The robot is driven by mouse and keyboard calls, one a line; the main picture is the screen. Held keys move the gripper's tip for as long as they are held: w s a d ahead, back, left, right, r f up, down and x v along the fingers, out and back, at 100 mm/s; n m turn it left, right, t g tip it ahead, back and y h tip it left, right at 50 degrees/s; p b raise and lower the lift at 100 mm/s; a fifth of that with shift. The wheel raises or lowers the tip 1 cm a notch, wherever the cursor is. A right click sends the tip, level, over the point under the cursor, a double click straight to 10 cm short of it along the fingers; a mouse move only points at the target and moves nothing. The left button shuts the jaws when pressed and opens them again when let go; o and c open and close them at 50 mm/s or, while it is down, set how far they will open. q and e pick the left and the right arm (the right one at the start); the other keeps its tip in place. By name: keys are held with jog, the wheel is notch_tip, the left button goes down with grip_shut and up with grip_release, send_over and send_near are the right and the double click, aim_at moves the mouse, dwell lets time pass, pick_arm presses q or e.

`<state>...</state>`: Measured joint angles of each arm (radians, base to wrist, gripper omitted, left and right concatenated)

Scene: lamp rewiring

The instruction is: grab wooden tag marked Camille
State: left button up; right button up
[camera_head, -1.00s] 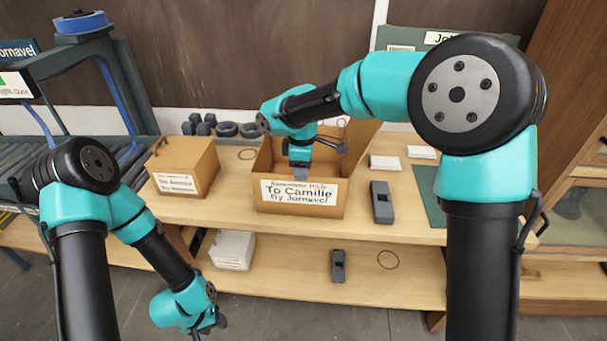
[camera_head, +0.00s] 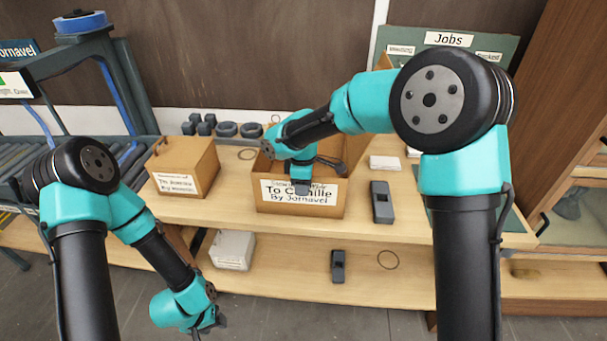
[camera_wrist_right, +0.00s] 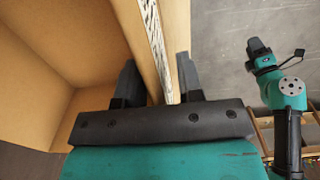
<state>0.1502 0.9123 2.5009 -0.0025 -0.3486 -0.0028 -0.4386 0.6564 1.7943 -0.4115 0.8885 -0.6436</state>
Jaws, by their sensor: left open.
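The name Camille shows on a white label (camera_head: 312,197) on the front wall of an open cardboard box (camera_head: 275,208); I make out no separate wooden tag. My right gripper (camera_head: 302,187) points down at the box's front rim and covers part of the label. In the right wrist view the right gripper (camera_wrist_right: 160,80) has its fingers apart, one inside the box and one outside, with the wall and label (camera_wrist_right: 156,40) between them. A narrow gap shows beside the outer finger. My left gripper (camera_head: 208,324) is open and empty, low in front of the shelf.
A closed box (camera_head: 188,163) stands left of the open one. A grey block tool (camera_head: 381,203) lies to the right, with white cards (camera_head: 385,163) behind it.

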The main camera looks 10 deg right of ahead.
jog(key=shift+c, duration=0.5)
grip_shut()
dwell(1.2)
